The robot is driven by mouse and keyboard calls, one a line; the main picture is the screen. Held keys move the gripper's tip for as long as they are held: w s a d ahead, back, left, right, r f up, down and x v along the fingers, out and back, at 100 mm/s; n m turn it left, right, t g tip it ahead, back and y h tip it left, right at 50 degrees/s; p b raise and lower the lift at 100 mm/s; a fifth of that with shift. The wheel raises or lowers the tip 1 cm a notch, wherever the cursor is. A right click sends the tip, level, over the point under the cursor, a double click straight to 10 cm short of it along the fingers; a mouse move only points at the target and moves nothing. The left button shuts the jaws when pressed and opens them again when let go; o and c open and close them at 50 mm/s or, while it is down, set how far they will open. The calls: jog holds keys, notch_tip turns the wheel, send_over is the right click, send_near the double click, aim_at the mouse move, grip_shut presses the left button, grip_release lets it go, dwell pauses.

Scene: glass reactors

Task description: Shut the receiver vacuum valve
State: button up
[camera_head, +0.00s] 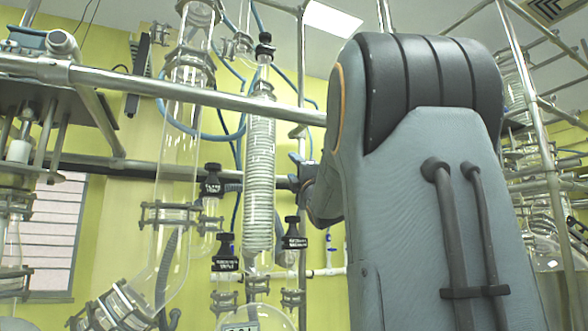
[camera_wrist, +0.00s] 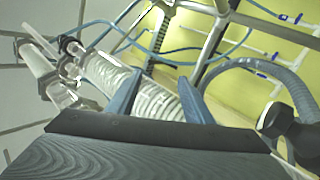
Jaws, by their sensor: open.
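Several black valve knobs with dark labels show in the head view: one upper left (camera_head: 211,180), one lower left (camera_head: 225,252) and one right of the coil (camera_head: 292,233). The label text is too small to read, so I cannot tell which is the receiver vacuum valve. In the wrist view a black knob (camera_wrist: 285,122) stands at the right, outside my fingers. My gripper (camera_wrist: 159,80) is open, its two blue fingers apart, with the ribbed glass coil (camera_wrist: 155,103) seen beyond the gap. In the head view my arm hides most of the gripper.
A tall glass coil condenser (camera_head: 260,165) stands above a round flask (camera_head: 255,320). A wide glass column (camera_head: 178,150) is to its left. Blue-handled taps (camera_wrist: 265,75) are on the wall pipes. Hoses run among the glassware.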

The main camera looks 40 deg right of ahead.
jog(key=s+d+f+m+g+h+b, duration=0.2)
jog(key=d+f+m+g+h, duration=0.2)
jog(key=d+m, duration=0.25)
jog(key=s+d+f+m+g+h+b, duration=0.25)
jog(key=d+m+g, duration=0.2)
jog(key=d, duration=0.25)
jog(key=m+t+y+b, duration=0.3)
jog(key=m+y+b, duration=0.3)
jog(key=y+b, duration=0.6)
send_near(298, 220)
jog(key=w+d+y+p, duration=0.2)
jog(key=w+p, duration=0.1)
jog(key=w, duration=0.2)
jog(key=shift+s+a+r+n+b, duration=0.1)
jog(key=shift+a+r+n+b, duration=0.05)
jog(key=shift+a+n+b, duration=0.2)
jog(key=shift+a+r, duration=0.1)
jog(key=w+p, duration=0.3)
jog(key=w, duration=0.4)
jog(key=shift+w, duration=0.35)
jog(key=shift+c, duration=0.4)
jog(key=c, duration=0.7)
